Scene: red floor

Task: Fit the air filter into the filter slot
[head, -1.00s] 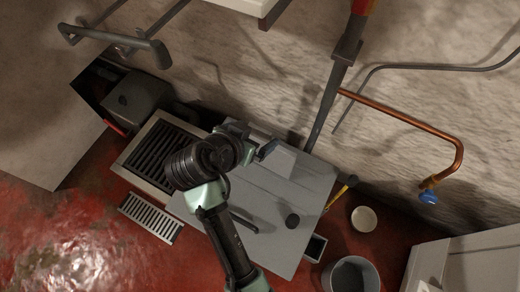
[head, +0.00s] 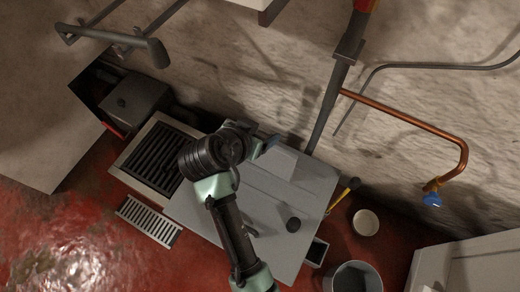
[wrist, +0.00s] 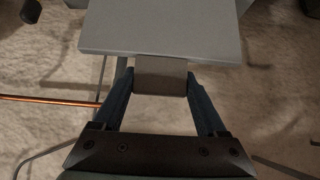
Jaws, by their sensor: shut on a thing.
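A flat grey panel, which looks like the air filter (wrist: 160,28), fills the top of the wrist view. Its small grey-brown tab (wrist: 160,76) sits between the two blue-grey fingers of my gripper (wrist: 161,82), which is shut on it. In the head view my gripper (head: 263,146) is over the far side of a grey cabinet top, and the filter (head: 283,158) shows as a pale panel beside it. The arm hides part of the cabinet. I cannot make out the filter slot.
The grey cabinet top (head: 275,205) has a dark round knob (head: 293,225). A framed grille (head: 153,155) lies to its left. A rough wall, a dark pipe (head: 327,110) and a copper pipe (head: 410,122) are behind. A bucket (head: 355,277) and a bowl (head: 365,222) stand on the right.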

